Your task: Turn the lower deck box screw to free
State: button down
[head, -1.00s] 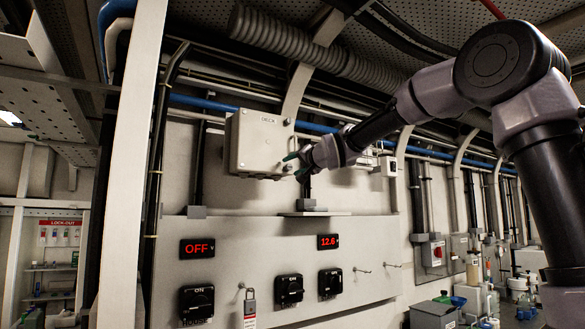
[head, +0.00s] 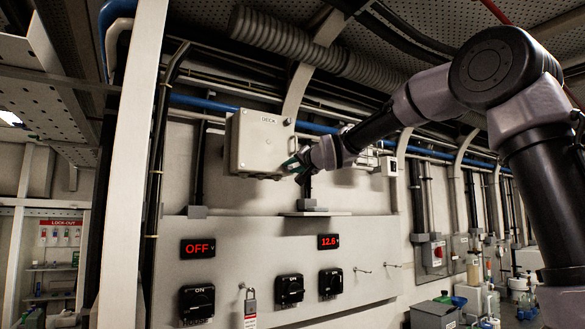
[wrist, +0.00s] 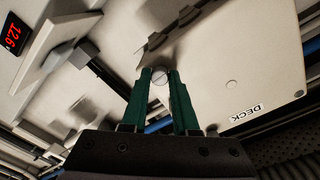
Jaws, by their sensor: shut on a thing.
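The deck box (head: 255,150) is a pale grey box marked DECK on the wall, left of my gripper. In the wrist view its lid (wrist: 225,55) fills the upper right. The lower deck box screw (wrist: 159,76) has a round, light slotted head between my fingertips at the box's edge. My gripper (head: 289,164) has green fingers and reaches the box's lower right corner from the right. In the wrist view its fingers (wrist: 159,80) are shut on the screw head. The screw is hidden by the fingers in the head view.
A panel with an OFF display (head: 197,249), a 12.6 display (head: 328,241) and black rotary switches (head: 289,290) is below. A small shelf (head: 314,213) sits under my gripper. Blue pipe (head: 205,103) and a ribbed duct (head: 300,48) run behind and above the box.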

jog(key=n, duration=0.8)
jog(key=shift+f+n+y, duration=0.1)
jog(key=shift+n+y, duration=0.2)
jog(key=shift+n, duration=0.1)
jog(key=n, duration=0.4)
jog(key=shift+n, duration=0.3)
jog(key=n, duration=0.4)
jog(key=shift+y, duration=0.3)
jog(key=shift+n, duration=0.5)
jog(key=c, duration=0.7)
grip_release()
